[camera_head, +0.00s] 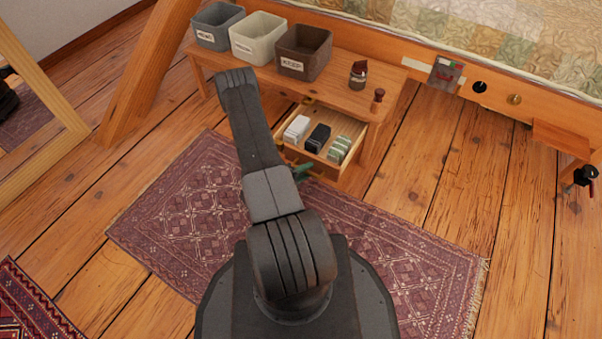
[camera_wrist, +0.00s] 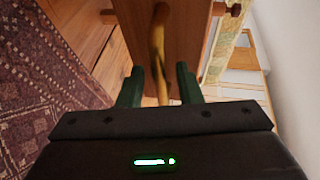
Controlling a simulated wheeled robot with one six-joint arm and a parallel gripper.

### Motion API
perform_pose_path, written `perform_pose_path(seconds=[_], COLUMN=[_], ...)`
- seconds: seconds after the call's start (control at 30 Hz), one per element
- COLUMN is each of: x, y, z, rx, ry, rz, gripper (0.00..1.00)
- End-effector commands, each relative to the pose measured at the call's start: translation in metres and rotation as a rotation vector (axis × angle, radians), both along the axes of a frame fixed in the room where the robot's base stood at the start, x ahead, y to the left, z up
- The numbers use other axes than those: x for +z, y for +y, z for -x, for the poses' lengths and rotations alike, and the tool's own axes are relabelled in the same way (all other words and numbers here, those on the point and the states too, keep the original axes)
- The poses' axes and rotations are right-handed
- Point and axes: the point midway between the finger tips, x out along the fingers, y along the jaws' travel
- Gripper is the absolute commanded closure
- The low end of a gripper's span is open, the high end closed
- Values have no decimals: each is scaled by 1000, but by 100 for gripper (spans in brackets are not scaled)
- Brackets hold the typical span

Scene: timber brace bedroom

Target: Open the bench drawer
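The wooden bench (camera_head: 345,93) stands against the bed, and its drawer (camera_head: 328,172) is pulled out toward me. A white item (camera_head: 297,128), a black item (camera_head: 318,138) and a green striped item (camera_head: 340,149) lie in the drawer. My gripper (camera_head: 302,172) is low at the drawer's front, partly hidden behind my arm. In the wrist view, the drawer front (camera_wrist: 188,30) is straight ahead. A brass-coloured handle (camera_wrist: 159,45) runs between my green fingers (camera_wrist: 160,82). The fingers stand apart, with a gap visible on both sides of the handle.
A grey bin (camera_head: 217,27), a cream bin (camera_head: 257,38) and a brown bin (camera_head: 302,52) stand on the bench, near a small bottle (camera_head: 358,75). A patterned rug (camera_head: 190,205) covers the floor before the drawer. A slanted timber brace (camera_head: 150,70) stands left.

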Motion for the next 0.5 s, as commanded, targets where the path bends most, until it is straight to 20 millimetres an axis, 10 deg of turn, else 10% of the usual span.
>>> perform_pose_path(seconds=[0.5], x=[12], y=[48], z=[30], rx=[6], ry=[1], rz=[0], gripper=[68])
